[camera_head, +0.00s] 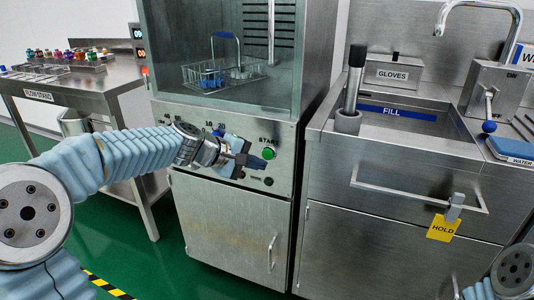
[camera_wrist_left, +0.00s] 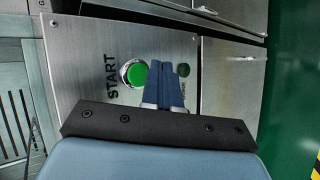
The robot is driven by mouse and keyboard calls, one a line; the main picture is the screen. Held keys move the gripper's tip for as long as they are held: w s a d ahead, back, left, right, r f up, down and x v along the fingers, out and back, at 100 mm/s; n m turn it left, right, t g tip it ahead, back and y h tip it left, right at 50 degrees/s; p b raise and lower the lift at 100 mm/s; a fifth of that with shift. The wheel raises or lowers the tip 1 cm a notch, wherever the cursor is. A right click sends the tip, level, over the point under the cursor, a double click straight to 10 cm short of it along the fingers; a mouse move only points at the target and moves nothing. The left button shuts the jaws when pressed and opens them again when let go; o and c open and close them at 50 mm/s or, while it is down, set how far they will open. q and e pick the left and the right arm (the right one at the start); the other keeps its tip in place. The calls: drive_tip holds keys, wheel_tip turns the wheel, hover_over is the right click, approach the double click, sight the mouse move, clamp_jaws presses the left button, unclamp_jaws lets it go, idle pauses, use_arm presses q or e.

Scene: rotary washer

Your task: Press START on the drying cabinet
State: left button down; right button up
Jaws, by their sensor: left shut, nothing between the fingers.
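The drying cabinet (camera_head: 225,240) is a steel unit with a glass-fronted chamber above a control panel. The green START button (camera_head: 268,153) is on the right of the panel, under the word START. It also shows in the left wrist view (camera_wrist_left: 133,74), just left of my fingers. My left gripper (camera_head: 262,163) is shut and empty in front of the panel, its blue fingertips close beside the button. In the left wrist view the left gripper (camera_wrist_left: 168,82) points at the panel; I cannot tell if it touches. My right gripper is not in view; part of my right arm shows at the lower right.
A wire basket with a blue handle (camera_head: 222,74) stands inside the cabinet. A dark round fitting (camera_head: 268,181) is below START. To the right, a steel sink unit has a projecting handle bar (camera_head: 415,197) with a yellow HOLD tag (camera_head: 442,228). A steel table (camera_head: 85,82) stands left.

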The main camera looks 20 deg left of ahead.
use_arm(q)
drive_tip(key=shift+w, duration=0.6)
drive_tip(key=shift+w, duration=0.2)
idle(1.5)
drive_tip(key=shift+w, duration=0.25)
drive_tip(key=shift+w+d, duration=0.1)
drive_tip(key=shift+w, duration=0.3)
idle(0.6)
drive_tip(key=shift+s, duration=0.85)
drive_tip(key=shift+s, duration=0.1)
